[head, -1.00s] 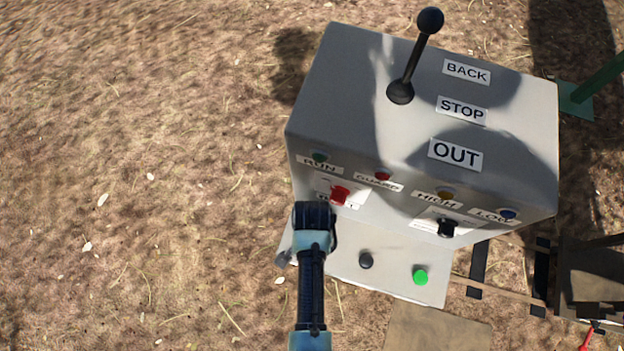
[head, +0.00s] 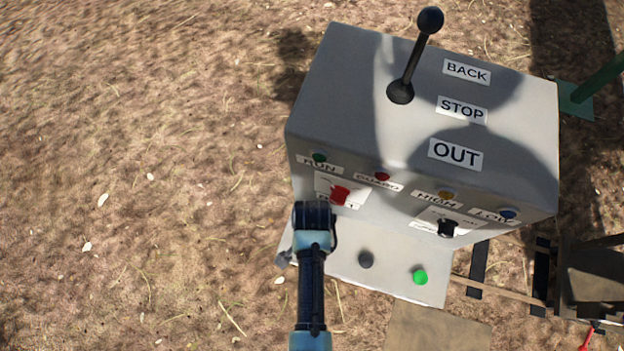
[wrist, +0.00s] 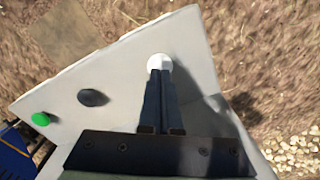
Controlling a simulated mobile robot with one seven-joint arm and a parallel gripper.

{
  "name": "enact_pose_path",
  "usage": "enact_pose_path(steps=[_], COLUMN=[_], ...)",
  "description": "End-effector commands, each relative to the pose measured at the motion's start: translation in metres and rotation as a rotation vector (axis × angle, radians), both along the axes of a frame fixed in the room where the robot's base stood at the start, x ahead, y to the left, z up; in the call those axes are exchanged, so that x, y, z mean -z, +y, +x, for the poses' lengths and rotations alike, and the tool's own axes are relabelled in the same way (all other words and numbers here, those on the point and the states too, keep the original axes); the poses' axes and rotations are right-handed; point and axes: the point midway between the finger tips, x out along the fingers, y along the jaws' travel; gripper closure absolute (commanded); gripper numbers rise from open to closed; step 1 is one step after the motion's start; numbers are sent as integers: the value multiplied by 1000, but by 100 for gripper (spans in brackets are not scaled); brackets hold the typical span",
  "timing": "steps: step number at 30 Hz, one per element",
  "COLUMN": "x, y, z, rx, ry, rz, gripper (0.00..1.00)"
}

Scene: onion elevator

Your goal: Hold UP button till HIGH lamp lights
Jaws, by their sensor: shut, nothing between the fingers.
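The grey control box (head: 345,90) has a lower panel (head: 400,287) with a row of push buttons. A white button (wrist: 158,61) on this panel shows in the wrist view. My gripper (wrist: 160,74) is shut and empty, its fingertips at the white button, overlapping its near edge; I cannot tell how far it is pressed. No UP label is readable. In the head view my arm hides the white button and the fingers. The amber HIGH lamp (head: 446,195) on the box front looks dull, with no clear glow.
A black button (head: 366,260) and a green button (head: 420,277) sit right of my arm. A red switch (head: 341,195) and a black switch (head: 447,228) stick out above. A lever (head: 415,60) stands on top. Open ground lies left.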

Motion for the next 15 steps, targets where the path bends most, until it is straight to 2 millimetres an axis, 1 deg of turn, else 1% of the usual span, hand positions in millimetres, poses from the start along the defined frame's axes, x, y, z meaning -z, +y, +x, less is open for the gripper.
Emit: enact_pose_path(steps=[15], x=[16], y=[0], z=[0], rx=[0], ry=[1], rz=[0], gripper=[100])
